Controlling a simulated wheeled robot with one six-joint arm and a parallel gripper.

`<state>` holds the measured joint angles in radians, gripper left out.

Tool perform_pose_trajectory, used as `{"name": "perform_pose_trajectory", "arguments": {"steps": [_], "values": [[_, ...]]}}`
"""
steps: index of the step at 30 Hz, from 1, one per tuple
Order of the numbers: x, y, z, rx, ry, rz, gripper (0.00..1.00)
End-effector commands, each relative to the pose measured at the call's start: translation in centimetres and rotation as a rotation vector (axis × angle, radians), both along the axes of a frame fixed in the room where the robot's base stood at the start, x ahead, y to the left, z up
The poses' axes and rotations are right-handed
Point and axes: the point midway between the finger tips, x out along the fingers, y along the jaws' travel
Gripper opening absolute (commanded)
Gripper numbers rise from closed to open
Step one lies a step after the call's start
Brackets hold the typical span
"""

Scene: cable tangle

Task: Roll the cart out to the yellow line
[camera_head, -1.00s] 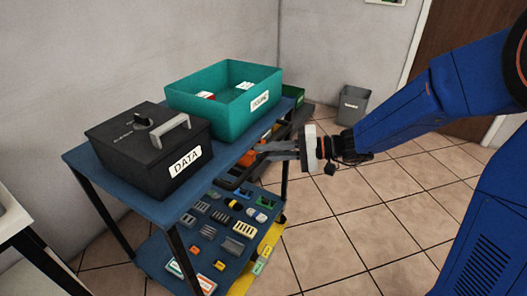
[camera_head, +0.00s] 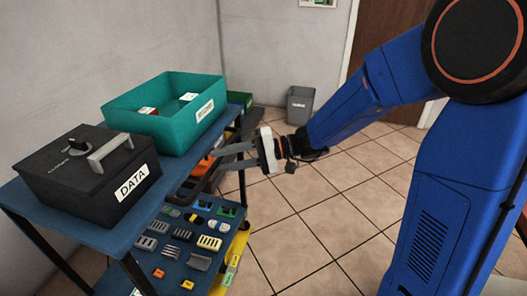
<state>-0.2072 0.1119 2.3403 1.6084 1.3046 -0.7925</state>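The cart (camera_head: 95,232) has a blue top shelf and dark legs and stands at the left. Its lower shelf (camera_head: 205,262) carries several small blocks and parts. A dark bar (camera_head: 240,132) runs along the cart's right end. My gripper (camera_head: 217,157) reaches left to this end; its two grey fingers look apart, with a gap between them. Whether the fingertips touch the bar or anything else there, I cannot tell. A yellow strip (camera_head: 238,250) shows at the lower right of the cart; I cannot tell whether it lies on the floor or belongs to the cart.
A black box labelled DATA (camera_head: 75,180) and a teal open bin (camera_head: 165,120) with small items stand on the cart top. A grey waste bin (camera_head: 299,106) stands by the back wall. Tiled floor (camera_head: 310,225) is clear right of the cart. A brown door (camera_head: 385,45) is behind.

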Motion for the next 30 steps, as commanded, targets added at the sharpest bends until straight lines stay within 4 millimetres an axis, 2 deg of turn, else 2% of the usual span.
{"name": "perform_pose_trajectory", "arguments": {"steps": [21,30], "values": [[0.2,-10.5,1.9,0.0,0.0,-0.004,0.33],[0.2,-14.0,2.5,-0.001,0.0,-0.003,0.33]]}}
